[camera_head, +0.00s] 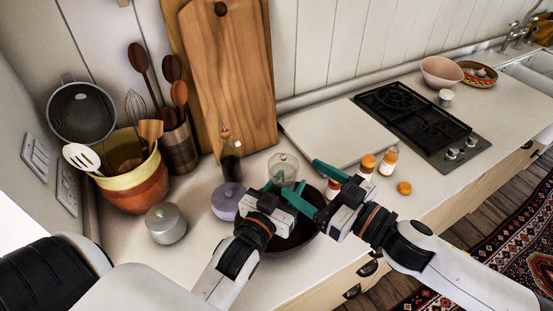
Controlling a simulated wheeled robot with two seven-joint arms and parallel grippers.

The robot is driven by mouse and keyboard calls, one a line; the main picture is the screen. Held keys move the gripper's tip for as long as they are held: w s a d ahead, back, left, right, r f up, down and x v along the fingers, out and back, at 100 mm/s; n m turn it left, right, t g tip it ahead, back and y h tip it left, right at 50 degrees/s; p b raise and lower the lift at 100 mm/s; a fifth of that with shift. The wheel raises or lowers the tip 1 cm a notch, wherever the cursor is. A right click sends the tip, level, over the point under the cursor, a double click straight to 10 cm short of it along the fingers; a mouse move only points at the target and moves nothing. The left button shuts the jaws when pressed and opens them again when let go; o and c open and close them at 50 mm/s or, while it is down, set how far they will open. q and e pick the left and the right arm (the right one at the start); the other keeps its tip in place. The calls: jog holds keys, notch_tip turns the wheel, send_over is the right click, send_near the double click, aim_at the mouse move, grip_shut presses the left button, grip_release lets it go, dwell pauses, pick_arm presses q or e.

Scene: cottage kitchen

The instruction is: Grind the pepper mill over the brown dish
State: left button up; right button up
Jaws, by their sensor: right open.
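The brown dish (283,247) sits on the counter near its front edge, mostly hidden under both grippers. My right gripper (300,176) is open above the dish's back part, its teal fingers spread and pointing left. My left gripper (288,184) is over the dish's back left; its teal fingertips overlap the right gripper's in the picture, so its opening is unclear. I cannot pick out the pepper mill for sure.
Small orange-capped jars (367,164) and an orange lid (404,188) are right of the grippers. A glass jar (283,166), dark bottle (230,162) and purple pot (227,203) stand close behind and left. A metal canister (165,223) is further left. The hob (415,115) is back right.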

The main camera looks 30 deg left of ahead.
aim_at(281, 159)
jog(key=a, duration=0.2)
jog(key=w+a, duration=0.1)
jog(key=a, duration=0.5)
jog(key=shift+w+a, duration=0.25)
jog(key=shift+w, duration=0.1)
jog(key=c, duration=1)
jog(key=shift+t, duration=0.3)
jog(key=m+t+h, duration=0.1)
jog(key=t, duration=0.1)
jog(key=m+t, duration=0.2)
jog(key=shift+w+m+t+h, duration=0.1)
jog(key=shift+m+t+h, duration=0.2)
jog(key=shift+t+h, duration=0.1)
jog(key=shift+w+d+m+t+h, duration=0.1)
jog(key=shift+w+m+t+h, duration=0.05)
jog(key=shift+m+t+h, duration=0.55)
jog(key=shift+w+d+m+t+h, duration=0.1)
jog(key=shift+m+t+h, duration=0.4)
jog(key=shift+t, duration=0.4)
jog(key=shift+r, duration=0.1)
jog(key=shift+w+d, duration=0.1)
